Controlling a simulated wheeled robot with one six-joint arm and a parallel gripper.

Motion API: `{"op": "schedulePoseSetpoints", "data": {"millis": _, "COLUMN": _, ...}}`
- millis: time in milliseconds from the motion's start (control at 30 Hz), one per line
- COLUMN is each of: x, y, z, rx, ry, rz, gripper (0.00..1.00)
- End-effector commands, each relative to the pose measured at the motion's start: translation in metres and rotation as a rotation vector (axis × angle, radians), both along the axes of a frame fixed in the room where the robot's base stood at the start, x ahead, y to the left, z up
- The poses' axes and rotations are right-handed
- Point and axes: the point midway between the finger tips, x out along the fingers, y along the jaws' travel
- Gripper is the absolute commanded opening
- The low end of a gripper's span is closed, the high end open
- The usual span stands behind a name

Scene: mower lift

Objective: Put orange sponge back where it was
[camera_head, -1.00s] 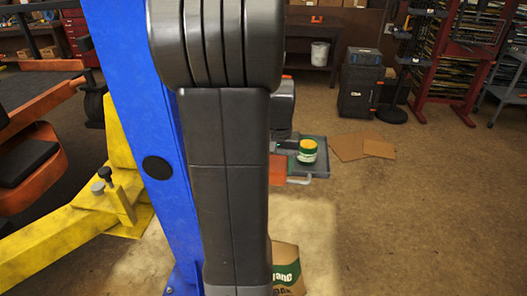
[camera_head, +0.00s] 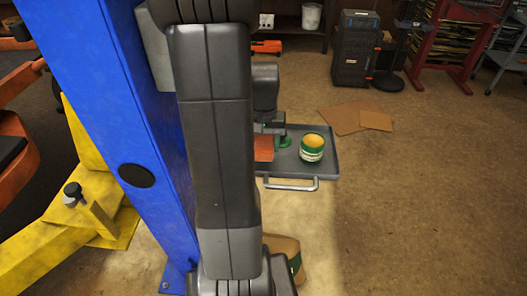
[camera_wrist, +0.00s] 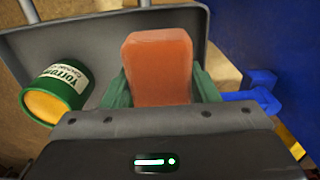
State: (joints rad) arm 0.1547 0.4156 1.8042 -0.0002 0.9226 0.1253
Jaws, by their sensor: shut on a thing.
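The orange sponge (camera_wrist: 160,65) is a block with rounded corners, held upright between the two green fingers of my gripper (camera_wrist: 161,88) in the wrist view. In the head view the sponge (camera_head: 264,147) shows partly behind my arm, with a green fingertip just right of it. It is at the left part of a grey tray (camera_head: 325,163) with a front handle. I cannot tell whether the sponge touches the tray. The tray also shows behind the sponge in the wrist view (camera_wrist: 95,28).
A green can (camera_head: 312,154) with a yellow top stands on the tray, right of my gripper. A blue post (camera_head: 125,110) is close on the left, with a yellow lift arm (camera_head: 60,235) beside it.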

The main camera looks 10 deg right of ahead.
Motion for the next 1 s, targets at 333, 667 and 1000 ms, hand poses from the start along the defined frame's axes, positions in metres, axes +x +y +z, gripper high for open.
{"op": "schedulePoseSetpoints", "data": {"millis": 333, "x": -0.001, "y": 0.0, "z": -0.038, "rx": 0.001, "ry": 0.002, "rz": 0.0, "gripper": 0.33}}
{"op": "schedulePoseSetpoints", "data": {"millis": 667, "x": 0.0, "y": 0.0, "z": -0.042, "rx": 0.0, "ry": 0.0, "rz": 0.0, "gripper": 0.33}}
{"op": "schedulePoseSetpoints", "data": {"millis": 1000, "x": 0.0, "y": 0.0, "z": -0.043, "rx": 0.0, "ry": -0.001, "rz": 0.0, "gripper": 0.76}}
